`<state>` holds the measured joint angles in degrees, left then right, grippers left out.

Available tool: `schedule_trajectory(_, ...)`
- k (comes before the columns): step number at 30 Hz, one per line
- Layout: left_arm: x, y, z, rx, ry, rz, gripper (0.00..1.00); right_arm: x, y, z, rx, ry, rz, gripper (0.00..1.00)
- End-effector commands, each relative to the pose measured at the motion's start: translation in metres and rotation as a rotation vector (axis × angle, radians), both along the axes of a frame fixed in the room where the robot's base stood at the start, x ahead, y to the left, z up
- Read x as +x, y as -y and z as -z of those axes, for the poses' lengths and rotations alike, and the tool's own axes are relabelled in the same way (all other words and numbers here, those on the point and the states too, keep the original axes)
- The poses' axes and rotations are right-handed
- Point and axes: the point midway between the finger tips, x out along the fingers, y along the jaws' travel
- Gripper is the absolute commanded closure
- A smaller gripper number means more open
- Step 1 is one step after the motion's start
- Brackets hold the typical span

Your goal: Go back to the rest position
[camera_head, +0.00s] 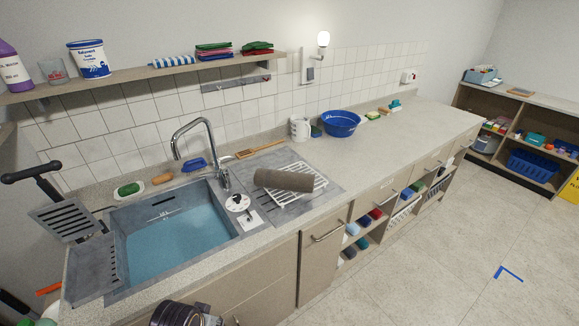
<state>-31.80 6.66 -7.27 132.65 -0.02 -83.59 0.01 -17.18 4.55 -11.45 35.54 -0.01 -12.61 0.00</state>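Neither of my grippers can be made out in the head view. A dark, ribbed round part (176,313) with a metallic piece beside it shows at the bottom edge, cut off by the frame; I cannot tell what it belongs to. The worktop (400,146) runs along the tiled wall. A sink (170,242) with bluish water is set in its near left part, under a tall metal tap (209,140).
A grey-brown roll (283,180) lies on a white rack (308,193) beside the sink. A blue basin (341,123) and a white jug (300,129) stand further back. A wall shelf (150,72) overhangs the sink. Open floor (450,255) lies right of the cabinets.

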Motion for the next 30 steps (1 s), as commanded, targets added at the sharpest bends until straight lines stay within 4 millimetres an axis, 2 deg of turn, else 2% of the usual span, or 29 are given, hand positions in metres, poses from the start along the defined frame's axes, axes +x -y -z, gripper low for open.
schedule_trajectory(10, 0.005, 0.002, 0.087, 0.002, -0.031, 0.004, 0.68, 0.0, 0.0, 0.0, 0.0, 0.0, 0.0, 0.0)
schedule_trajectory(17, -0.002, 0.002, 0.149, 0.003, -0.051, 0.008, 0.68, 0.0, 0.0, 0.0, 0.0, 0.0, 0.0, 0.0)
schedule_trajectory(30, -0.035, -0.002, 0.259, 0.006, -0.091, 0.015, 0.68, 0.0, 0.0, 0.0, 0.0, 0.0, 0.0, 0.0)
